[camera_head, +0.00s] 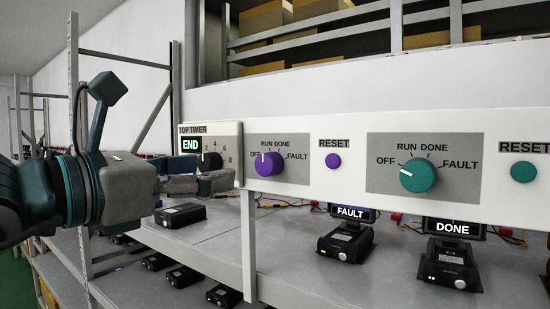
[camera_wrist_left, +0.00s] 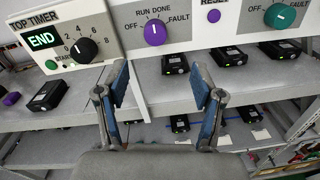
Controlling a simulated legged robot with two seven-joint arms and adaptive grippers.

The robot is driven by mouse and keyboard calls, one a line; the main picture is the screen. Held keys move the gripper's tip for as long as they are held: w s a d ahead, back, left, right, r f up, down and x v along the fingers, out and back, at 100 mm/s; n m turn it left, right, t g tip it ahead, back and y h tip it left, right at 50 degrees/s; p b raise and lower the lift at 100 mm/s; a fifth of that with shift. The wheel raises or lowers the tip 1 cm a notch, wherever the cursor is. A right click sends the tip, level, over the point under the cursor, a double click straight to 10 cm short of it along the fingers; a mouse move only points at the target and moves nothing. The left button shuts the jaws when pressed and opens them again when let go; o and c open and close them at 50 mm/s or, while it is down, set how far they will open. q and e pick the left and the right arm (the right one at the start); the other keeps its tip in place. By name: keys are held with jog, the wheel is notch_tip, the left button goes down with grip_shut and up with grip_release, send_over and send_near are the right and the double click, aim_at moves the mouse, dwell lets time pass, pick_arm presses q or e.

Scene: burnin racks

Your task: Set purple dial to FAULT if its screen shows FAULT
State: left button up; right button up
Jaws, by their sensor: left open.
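The purple dial (camera_head: 269,164) is on the white panel, with OFF, RUN, DONE and FAULT around it. Its white mark points up and slightly left, toward RUN. It also shows in the left wrist view (camera_wrist_left: 155,33), above and beyond my fingers. A small screen (camera_head: 350,212) below the purple RESET button (camera_head: 333,161) reads FAULT. My left gripper (camera_head: 215,183) is left of the purple dial, in front of the TOP TIMER panel, apart from the dial. In the left wrist view its blue-padded fingers (camera_wrist_left: 161,85) are spread and empty. My right gripper is not in view.
The TOP TIMER panel (camera_head: 225,140) shows END and has a black dial (camera_head: 210,162). A teal dial (camera_head: 418,175) and teal RESET button (camera_head: 524,172) are farther right; a screen below reads DONE (camera_head: 453,227). Black devices sit on the grey shelf (camera_head: 205,245) below the panel.

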pick_arm(q)
jog(key=p, duration=0.1)
send_near(262, 162)
jog(key=w, duration=0.1)
jog(key=p+x, duration=0.1)
jog(key=x, duration=0.2)
jog(key=d+p+x, duration=0.1)
jog(key=x, duration=0.2)
jog(key=s+p+x, duration=0.1)
jog(key=x, duration=0.3)
jog(key=shift+s+d+f, duration=0.15)
jog(key=shift+d, duration=0.3)
jog(key=shift+a, duration=0.2)
jog(key=shift+w+a+f, duration=0.1)
jog(key=shift+w+a, duration=0.15)
jog(key=shift+a, duration=0.5)
jog(key=shift+c, duration=0.3)
jog(key=shift+a, duration=0.3)
jog(key=c, duration=0.4)
jog(key=shift+s, duration=0.2)
jog(key=c, duration=0.7)
jog(key=shift+s+d, duration=0.1)
jog(key=shift+d, duration=0.1)
jog(key=shift+d+r, duration=0.1)
jog(key=shift+r, duration=0.1)
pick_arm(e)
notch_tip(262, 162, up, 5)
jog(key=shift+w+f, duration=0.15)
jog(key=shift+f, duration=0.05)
